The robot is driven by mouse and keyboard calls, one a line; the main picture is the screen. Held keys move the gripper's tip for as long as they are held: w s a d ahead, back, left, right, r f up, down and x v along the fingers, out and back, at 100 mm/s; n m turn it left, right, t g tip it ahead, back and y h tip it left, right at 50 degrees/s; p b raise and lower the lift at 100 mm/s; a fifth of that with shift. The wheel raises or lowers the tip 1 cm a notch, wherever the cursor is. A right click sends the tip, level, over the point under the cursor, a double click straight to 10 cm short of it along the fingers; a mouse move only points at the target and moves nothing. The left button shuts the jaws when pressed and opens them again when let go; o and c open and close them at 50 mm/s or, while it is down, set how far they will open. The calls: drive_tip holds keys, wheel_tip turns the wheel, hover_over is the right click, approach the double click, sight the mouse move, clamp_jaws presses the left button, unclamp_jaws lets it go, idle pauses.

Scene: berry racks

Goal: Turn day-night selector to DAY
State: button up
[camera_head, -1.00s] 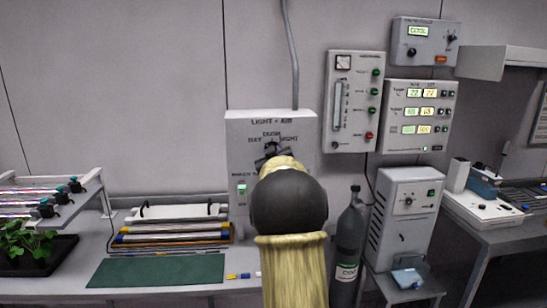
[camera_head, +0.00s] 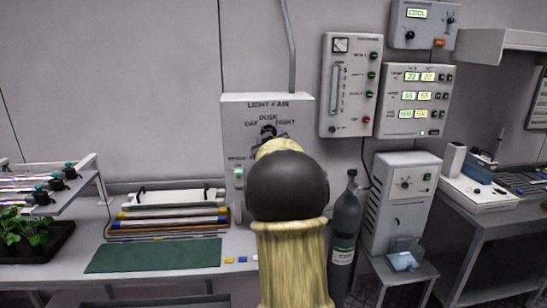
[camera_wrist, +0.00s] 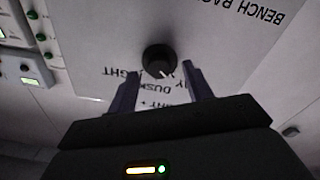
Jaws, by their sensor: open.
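The day-night selector is a round black knob (camera_head: 267,131) on the white LIGHT + AIR panel (camera_head: 238,128), with DAY at left, DUSK above and NIGHT at right. In the head view my own arm covers the panel's lower middle and most of my gripper. The wrist view shows the knob (camera_wrist: 157,58) upside down, with a white pointer mark at its lower right edge. Which label the mark points to is unclear. My gripper (camera_wrist: 161,78) is open, its dark fingers spread on either side of the knob's lower side. Contact with the knob is not visible.
A green indicator switch (camera_head: 238,178) sits low on the panel. A dark gas cylinder (camera_head: 345,225) and a white cabinet (camera_head: 400,205) stand at right. A tube rack (camera_head: 165,215) and green mat (camera_head: 155,255) lie on the bench at left. Gauge boxes (camera_head: 350,85) hang upper right.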

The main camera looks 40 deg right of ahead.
drive_tip(key=b+v, duration=0.3)
drive_tip(key=v, duration=1.2)
drive_tip(key=shift+s, duration=0.2)
drive_tip(key=shift+w+a, duration=0.1)
drive_tip(key=shift+a, duration=0.1)
drive_tip(key=a+f+g+y, duration=0.55)
drive_tip(key=a+f, duration=0.85)
drive_tip(key=f, duration=0.3)
drive_tip(key=s+a+f+n+g+y, duration=0.2)
drive_tip(key=s+a+f+g+y, duration=0.4)
drive_tip(key=s+a+f, duration=0.9)
wheel_tip(320, 180, up, 14)
drive_tip(key=g+h+p, duration=0.1)
drive_tip(key=p, duration=1.1)
drive_tip(key=shift+a+f+p, duration=0.2)
drive_tip(key=shift+a+p, duration=0.1)
drive_tip(key=shift+p, duration=0.05)
